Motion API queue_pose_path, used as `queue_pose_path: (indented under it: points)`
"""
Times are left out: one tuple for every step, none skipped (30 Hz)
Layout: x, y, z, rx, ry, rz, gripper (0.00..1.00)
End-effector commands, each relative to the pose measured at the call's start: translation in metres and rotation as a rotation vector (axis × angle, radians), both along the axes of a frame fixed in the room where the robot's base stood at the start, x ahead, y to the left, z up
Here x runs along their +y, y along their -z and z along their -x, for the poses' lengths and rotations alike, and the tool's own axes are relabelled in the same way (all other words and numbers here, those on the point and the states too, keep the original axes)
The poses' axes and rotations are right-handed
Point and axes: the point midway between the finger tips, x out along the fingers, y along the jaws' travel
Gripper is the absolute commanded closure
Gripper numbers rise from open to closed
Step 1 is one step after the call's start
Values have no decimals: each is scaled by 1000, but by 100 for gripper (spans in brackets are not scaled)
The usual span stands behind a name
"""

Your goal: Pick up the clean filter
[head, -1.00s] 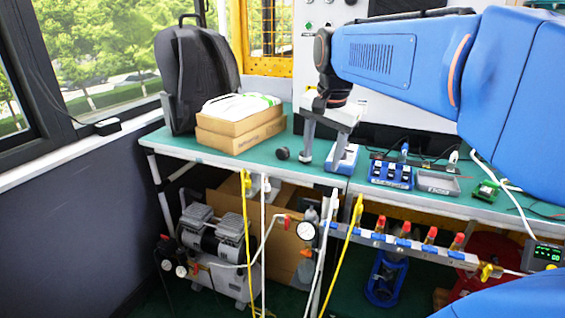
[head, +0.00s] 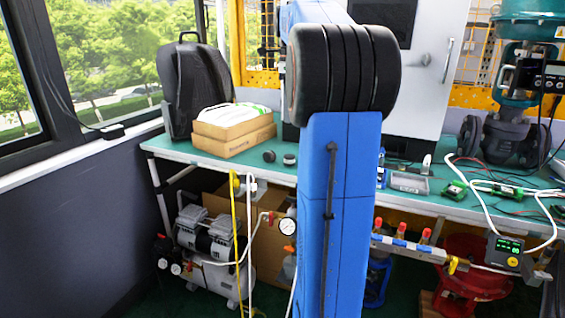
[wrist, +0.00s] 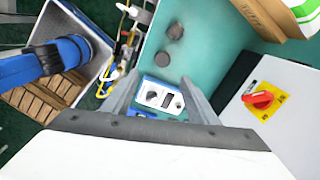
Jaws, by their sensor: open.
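I cannot tell which is the clean filter. My gripper (wrist: 160,80) is open, with nothing held between its fingers. The filters appear beyond its fingertips. In the head view my arm hides the gripper.
A white and blue device (wrist: 160,95) with a knob shows between my fingers in the wrist view. Cardboard boxes (head: 235,140) and a black backpack (head: 195,90) stand left on the bench. A cabinet with a red switch (wrist: 262,99) is at right in the wrist view.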

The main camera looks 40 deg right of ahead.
Motion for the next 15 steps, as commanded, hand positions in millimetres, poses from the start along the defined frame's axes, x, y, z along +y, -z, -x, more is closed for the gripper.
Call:
queue_pose_path:
  points:
    - [1, 8, 1, 3, 0, -2, 47]
    - [1, 12, 1, 3, -1, -2, 47]
    - [1, 19, 1, 3, -1, -2, 47]
    - [1, 25, 1, 3, -2, -2, 47]
    - [1, 30, 1, 3, -2, -2, 47]
    - [1, 37, 1, 3, -2, -2, 47]
    - [1, 43, 1, 3, -3, -2, 47]
    - [1, 48, 1, 3, -3, -2, 47]
    - [1, 55, 1, 3, -3, -2, 47]
    - [1, 61, 1, 3, -3, -2, 47]
    - [1, 66, 1, 2, -3, -1, 47]
    - [1, 73, 1, 3, -3, -2, 47]
    - [1, 78, 0, 2, -3, -1, 47]
    - [1, 83, 0, 3, -4, -2, 47]
    - [1, 90, 0, 3, -4, -2, 47]
